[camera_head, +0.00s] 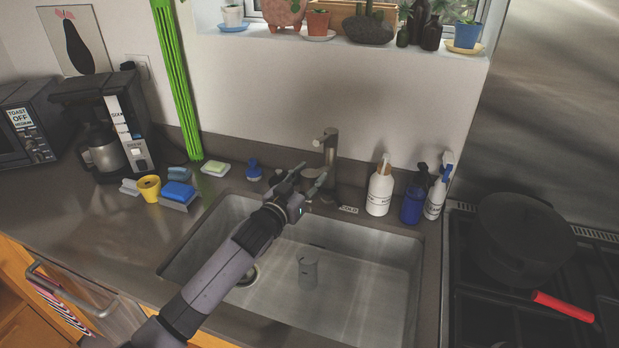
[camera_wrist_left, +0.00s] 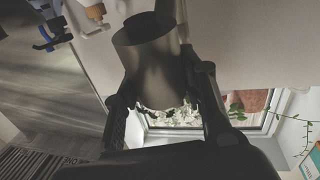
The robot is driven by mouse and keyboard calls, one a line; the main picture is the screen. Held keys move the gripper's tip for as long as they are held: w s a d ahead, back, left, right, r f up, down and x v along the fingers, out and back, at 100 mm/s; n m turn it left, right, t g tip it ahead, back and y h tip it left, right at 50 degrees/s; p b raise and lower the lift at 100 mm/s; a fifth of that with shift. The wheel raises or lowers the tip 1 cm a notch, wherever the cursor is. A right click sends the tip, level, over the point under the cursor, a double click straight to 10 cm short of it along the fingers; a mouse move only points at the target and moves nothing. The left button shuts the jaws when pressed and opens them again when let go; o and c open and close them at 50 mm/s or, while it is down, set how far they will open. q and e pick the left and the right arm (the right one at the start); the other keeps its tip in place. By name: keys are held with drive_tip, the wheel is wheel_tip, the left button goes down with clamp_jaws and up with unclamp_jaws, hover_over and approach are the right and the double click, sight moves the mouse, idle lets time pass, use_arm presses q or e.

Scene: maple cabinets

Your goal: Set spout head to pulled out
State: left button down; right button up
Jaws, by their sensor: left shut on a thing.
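The faucet (camera_head: 330,145) stands behind the sink (camera_head: 350,285), its grey column upright against the back counter. My left gripper (camera_head: 308,178) is at the faucet, in front of its column and above the sink's back edge. In the left wrist view, a dark grey cylinder, which looks like the spout head (camera_wrist_left: 150,55), is between the two fingers of my left gripper (camera_wrist_left: 162,90). The fingers are shut on it. In the head view the gripper hides most of the spout head, so its distance from the faucet body cannot be told. My right gripper is not in view.
A grey cup-like cylinder (camera_head: 308,272) is in the sink. A white bottle (camera_head: 380,188) and blue bottle (camera_head: 413,198) stand right of the faucet. Sponges (camera_head: 178,191), a yellow cup (camera_head: 149,187) and a coffee maker (camera_head: 108,120) are left. A pan (camera_head: 525,235) sits on the stove.

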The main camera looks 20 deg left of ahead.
use_arm(q)
wheel_tip(320, 180, down, 7)
drive_tip(key=s+b, duration=0.1)
drive_tip(key=b, duration=0.2)
drive_tip(key=shift+r, duration=0.15)
drive_tip(key=c, duration=1)
unclamp_jaws()
drive_tip(key=shift+r, duration=0.1)
drive_tip(key=v, duration=1.2)
